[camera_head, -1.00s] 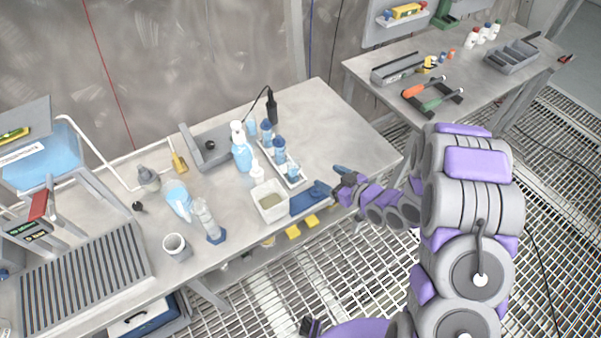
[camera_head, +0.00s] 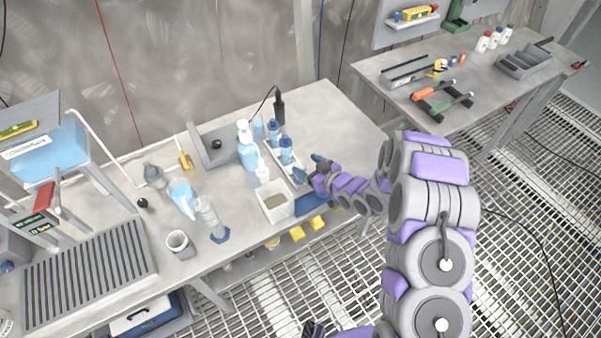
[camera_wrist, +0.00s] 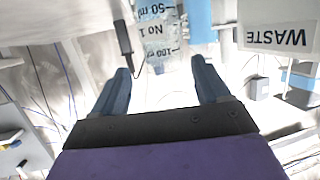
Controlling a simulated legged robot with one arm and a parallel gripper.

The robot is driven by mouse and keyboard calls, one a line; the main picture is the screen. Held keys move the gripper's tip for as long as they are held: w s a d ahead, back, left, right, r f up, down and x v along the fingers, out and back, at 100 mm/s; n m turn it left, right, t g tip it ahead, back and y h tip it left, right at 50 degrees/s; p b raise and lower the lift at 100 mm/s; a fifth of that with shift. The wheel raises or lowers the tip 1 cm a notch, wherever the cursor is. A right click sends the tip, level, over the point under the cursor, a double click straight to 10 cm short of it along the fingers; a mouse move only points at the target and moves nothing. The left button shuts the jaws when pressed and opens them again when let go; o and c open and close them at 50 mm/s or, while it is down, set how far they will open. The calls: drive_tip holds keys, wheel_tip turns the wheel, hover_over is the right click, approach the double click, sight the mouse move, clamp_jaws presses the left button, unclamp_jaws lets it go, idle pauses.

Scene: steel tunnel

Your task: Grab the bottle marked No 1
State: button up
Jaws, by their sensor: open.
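A clear bottle marked "No 1" (camera_wrist: 154,30), with 50 ml and 100 ml marks, shows at the top middle of the wrist view. My gripper (camera_wrist: 160,68) is open, its two blue fingers apart, with the bottle ahead of the gap between them and nothing held. In the head view my gripper (camera_head: 309,168) is over the front end of a white tray (camera_head: 270,153). Blue-capped bottles stand in the tray, including a far one (camera_head: 274,132) and a middle one (camera_head: 286,150). The tray's near end is partly hidden by my gripper. The marking is unreadable in the head view.
A white bin (camera_head: 276,212) stands left of my gripper; a "WASTE" label (camera_wrist: 280,37) shows in the wrist view. A spray bottle (camera_head: 247,150) and a small white bottle (camera_head: 262,172) stand close by. The bench's right end (camera_head: 345,130) is clear.

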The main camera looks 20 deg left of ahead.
sight(296, 160)
drive_tip(key=x, duration=0.3)
drive_tip(key=b+x, duration=0.1)
drive_tip(key=x, duration=0.1)
drive_tip(key=shift+s+a+f, duration=0.1)
drive_tip(key=shift+s+a, duration=0.2)
drive_tip(key=shift+w+a, duration=0.25)
drive_tip(key=shift+a, duration=0.05)
drive_tip(key=shift+d, duration=0.1)
drive_tip(key=shift+d, duration=0.1)
drive_tip(key=shift+c, duration=0.3)
drive_tip(key=c, duration=1)
